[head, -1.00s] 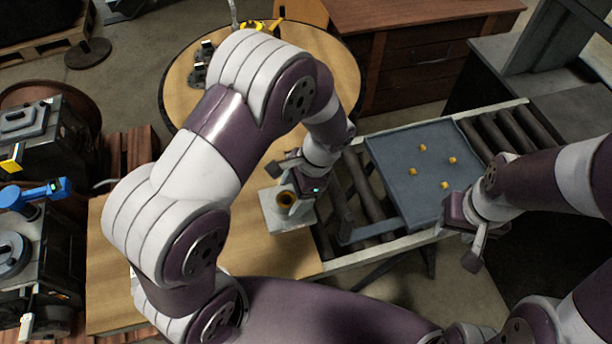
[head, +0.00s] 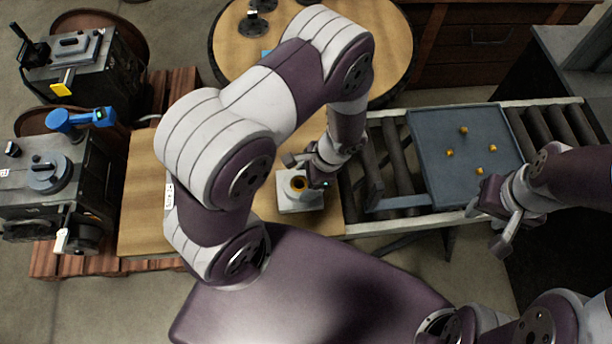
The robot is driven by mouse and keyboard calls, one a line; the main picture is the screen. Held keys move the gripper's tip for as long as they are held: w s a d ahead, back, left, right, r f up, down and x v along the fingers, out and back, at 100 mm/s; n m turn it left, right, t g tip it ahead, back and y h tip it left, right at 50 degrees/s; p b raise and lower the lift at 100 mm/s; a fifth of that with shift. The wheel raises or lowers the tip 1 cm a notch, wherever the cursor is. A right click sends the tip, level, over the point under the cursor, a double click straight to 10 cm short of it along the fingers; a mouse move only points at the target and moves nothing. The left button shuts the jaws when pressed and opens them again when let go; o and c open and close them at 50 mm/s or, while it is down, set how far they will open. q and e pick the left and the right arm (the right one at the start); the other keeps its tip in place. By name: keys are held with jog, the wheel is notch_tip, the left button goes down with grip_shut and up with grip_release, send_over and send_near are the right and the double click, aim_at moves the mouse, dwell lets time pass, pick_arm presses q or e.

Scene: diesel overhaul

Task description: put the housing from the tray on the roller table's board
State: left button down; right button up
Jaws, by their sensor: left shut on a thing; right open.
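The housing (head: 298,201), a pale squarish block with a brass-coloured ring on top, is at the right end of the wooden table, beside the roller table. My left gripper (head: 303,172) is shut on it from above; its fingers partly hide the block. I cannot tell whether the housing touches the surface below, and I cannot make out a separate tray under it. The board (head: 440,180), a blue-grey plate with several brass pegs, lies on the roller table (head: 395,150). My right gripper (head: 495,227) is open and empty at the board's lower right edge.
Dark engine-like machines (head: 60,185) and a blue tool (head: 75,119) are at the left. A round table (head: 235,55) with small black parts is behind. The wooden table's left part is bare.

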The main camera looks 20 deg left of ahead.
pick_arm(q)
jog(key=shift+c, duration=0.3)
grip_release()
jog(key=shift+r, duration=0.2)
jog(key=b+v, duration=0.1)
jog(key=v, duration=1.1)
jog(key=s+a+r+n+t+h, duration=0.2)
jog(key=a+r+n, duration=0.3)
jog(key=n, duration=0.6)
jog(key=shift+s+r+t+h, duration=0.35)
jog(key=shift+r+t+h, duration=0.35)
jog(key=shift+t+h, duration=0.15)
